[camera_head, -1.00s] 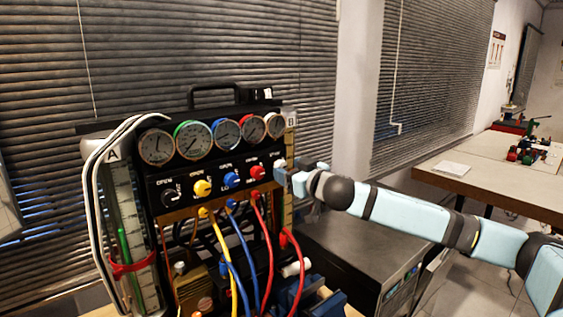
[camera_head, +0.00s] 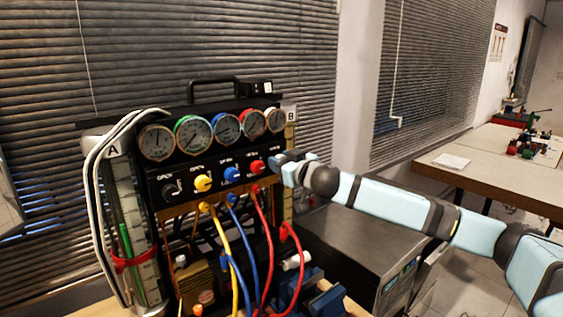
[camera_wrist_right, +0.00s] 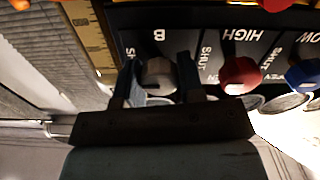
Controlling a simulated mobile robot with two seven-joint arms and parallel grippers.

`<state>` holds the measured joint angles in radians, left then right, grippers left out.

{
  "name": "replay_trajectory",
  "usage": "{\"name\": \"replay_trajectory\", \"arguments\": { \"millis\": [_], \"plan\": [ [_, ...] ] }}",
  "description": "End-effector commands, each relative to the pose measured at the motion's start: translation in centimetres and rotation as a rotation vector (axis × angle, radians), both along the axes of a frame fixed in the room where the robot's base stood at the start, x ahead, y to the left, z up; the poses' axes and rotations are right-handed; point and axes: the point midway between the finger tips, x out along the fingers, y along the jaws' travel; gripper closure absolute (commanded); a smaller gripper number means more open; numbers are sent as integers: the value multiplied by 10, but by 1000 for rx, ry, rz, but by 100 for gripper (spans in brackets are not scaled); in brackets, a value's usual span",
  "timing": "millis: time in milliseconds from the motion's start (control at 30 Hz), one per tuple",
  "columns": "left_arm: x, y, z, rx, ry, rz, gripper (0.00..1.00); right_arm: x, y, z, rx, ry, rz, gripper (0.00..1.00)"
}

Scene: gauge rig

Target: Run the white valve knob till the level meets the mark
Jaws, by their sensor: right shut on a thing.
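The pale valve knob (camera_wrist_right: 158,76), under the letter B in the upside-down right wrist view, sits between the fingers of my right gripper (camera_wrist_right: 160,88). The gripper is shut on it. In the head view my right gripper (camera_head: 279,166) is at the right end of the valve panel (camera_head: 215,180) and hides this knob. Tube A (camera_head: 128,205) at the left holds a green column (camera_head: 126,238), with a red band (camera_head: 133,262) around the tube below the column's top. Scale B (camera_head: 289,140) at the right is partly hidden by my gripper. My left gripper is out of view.
Red (camera_head: 257,167), blue (camera_head: 231,173), yellow (camera_head: 202,183) and black (camera_head: 169,190) knobs line the panel beside the gripper. Several gauges (camera_head: 194,137) sit above. Coloured hoses (camera_head: 243,250) hang below. A grey cabinet (camera_head: 350,235) stands under my right arm.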

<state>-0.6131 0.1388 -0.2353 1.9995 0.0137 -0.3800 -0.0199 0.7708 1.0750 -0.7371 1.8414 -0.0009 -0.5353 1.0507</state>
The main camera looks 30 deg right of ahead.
Motion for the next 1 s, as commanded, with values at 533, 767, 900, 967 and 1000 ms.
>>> {"name": "replay_trajectory", "arguments": {
  "millis": [533,767,900,967,1000],
  "plan": [
    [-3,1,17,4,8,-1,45,0,0,2,-275,-21,0,88],
    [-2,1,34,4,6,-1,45,0,0,3,-494,-37,0,88],
    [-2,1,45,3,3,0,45,0,0,3,-626,-49,0,88],
    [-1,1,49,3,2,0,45,0,0,3,-682,-52,1,88],
    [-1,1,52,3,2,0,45,0,0,3,-720,-55,1,88]
  ]
}}
